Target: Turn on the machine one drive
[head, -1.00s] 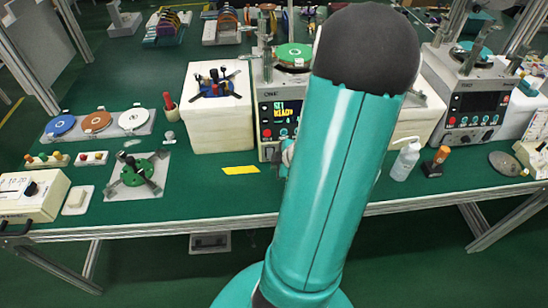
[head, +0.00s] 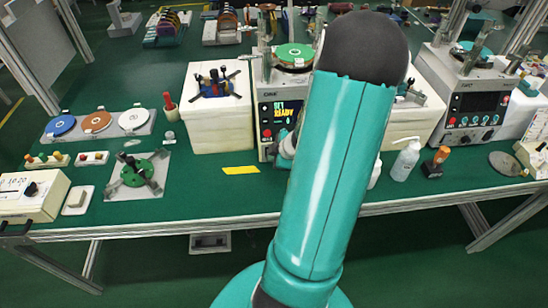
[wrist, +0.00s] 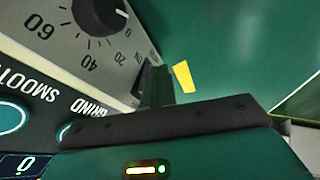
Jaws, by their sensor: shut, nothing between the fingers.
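Machine one (head: 266,86) stands at the middle of the bench in the head view, with a green disc (head: 294,54) on top and a small label that seems to read ONE. Its front display (head: 286,112) shows lit yellow and green text. My arm hides its right side. In the wrist view its panel (wrist: 60,85) is close, upside down, with a black dial (wrist: 98,14), the words SMOOTH and GRIND, and a display (wrist: 24,165) showing 0. My gripper (wrist: 157,70) is shut and empty, beside the panel by the dial. Contact cannot be told.
A second machine (head: 505,75) stands at right, with a white bottle (head: 404,160) and an orange-topped item (head: 440,156) near it. A white block (head: 220,128) stands left of machine one. A yellow strip (head: 240,170) lies on the clear green bench front.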

